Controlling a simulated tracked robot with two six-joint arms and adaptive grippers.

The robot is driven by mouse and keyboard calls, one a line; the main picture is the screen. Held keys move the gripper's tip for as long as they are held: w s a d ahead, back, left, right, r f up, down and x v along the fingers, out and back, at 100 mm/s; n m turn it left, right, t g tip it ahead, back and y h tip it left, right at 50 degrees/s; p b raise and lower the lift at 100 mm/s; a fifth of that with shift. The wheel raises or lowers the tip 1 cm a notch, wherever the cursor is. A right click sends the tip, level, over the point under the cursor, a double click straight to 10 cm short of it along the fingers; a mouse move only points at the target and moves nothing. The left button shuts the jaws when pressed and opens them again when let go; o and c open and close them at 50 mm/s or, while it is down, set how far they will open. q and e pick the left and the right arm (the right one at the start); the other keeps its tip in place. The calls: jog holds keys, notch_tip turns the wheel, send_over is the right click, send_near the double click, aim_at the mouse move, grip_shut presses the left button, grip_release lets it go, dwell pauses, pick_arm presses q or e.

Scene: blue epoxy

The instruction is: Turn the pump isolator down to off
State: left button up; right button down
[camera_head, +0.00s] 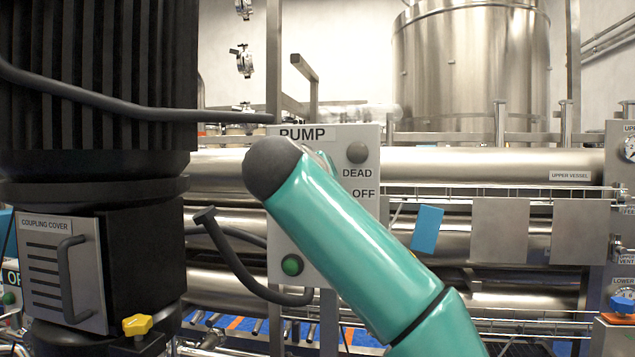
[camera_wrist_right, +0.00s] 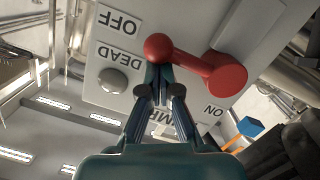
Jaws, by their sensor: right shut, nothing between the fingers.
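The grey pump panel (camera_head: 367,133), labelled PUMP, DEAD and OFF, stands mid-picture in the head view. My teal right arm crosses it and hides the isolator handle and my right gripper there. The right wrist view shows the red isolator handle (camera_wrist_right: 190,60), with a thick hub at right and a round knob at left. My left gripper is out of view.
The panel has a grey round lamp or button (camera_head: 357,152) by DEAD and a green button (camera_head: 291,265) low down. A black motor (camera_head: 95,80) with a coupling cover (camera_head: 62,270) fills the left. Steel pipes (camera_head: 480,165) run behind. A blue tag (camera_head: 427,229) hangs right.

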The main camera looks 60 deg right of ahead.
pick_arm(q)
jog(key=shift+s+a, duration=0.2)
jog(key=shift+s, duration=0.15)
pick_arm(e)
jog(key=v, duration=0.9)
jog(key=shift+a, duration=0.2)
jog(key=shift+s, duration=0.1)
